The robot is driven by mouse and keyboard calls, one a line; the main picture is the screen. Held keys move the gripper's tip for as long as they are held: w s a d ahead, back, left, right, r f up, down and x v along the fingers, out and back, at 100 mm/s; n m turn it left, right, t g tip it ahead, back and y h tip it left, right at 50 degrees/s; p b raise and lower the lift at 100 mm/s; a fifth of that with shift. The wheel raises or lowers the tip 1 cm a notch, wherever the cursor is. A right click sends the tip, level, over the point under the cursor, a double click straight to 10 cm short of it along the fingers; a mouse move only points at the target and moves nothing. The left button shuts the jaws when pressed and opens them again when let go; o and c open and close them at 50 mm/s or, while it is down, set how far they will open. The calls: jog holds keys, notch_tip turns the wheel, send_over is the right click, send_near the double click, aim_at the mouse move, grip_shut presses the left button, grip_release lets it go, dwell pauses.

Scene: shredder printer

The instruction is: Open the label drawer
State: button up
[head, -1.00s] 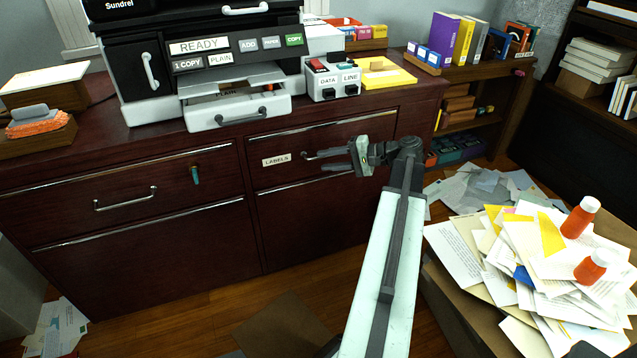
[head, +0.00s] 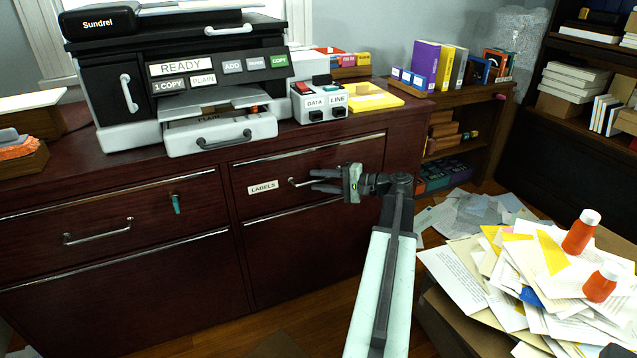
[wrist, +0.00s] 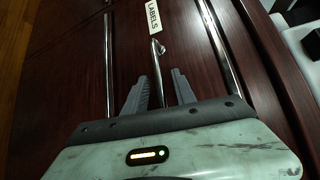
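The label drawer (head: 345,160) is the upper right drawer of the dark red cabinet and looks shut. Its white LABELS plate (head: 263,187) is left of the metal handle (head: 293,182); the plate also shows at the top of the wrist view (wrist: 153,19). My gripper (head: 312,180) is at the drawer front, with its fingers pointing left at the handle. In the wrist view, my gripper (wrist: 159,75) has its fingers apart, with the handle bar (wrist: 157,62) running between them. I see no clear contact; the fingers partly hide the handle.
A printer (head: 185,75) stands on the cabinet top. Another drawer with its own handle (head: 97,232) and a teal-tagged key (head: 175,203) is at left. A paper pile with two orange bottles (head: 580,232) is at right. Some floor (head: 300,320) is clear in front.

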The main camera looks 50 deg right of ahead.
grip_shut()
dwell(1.4)
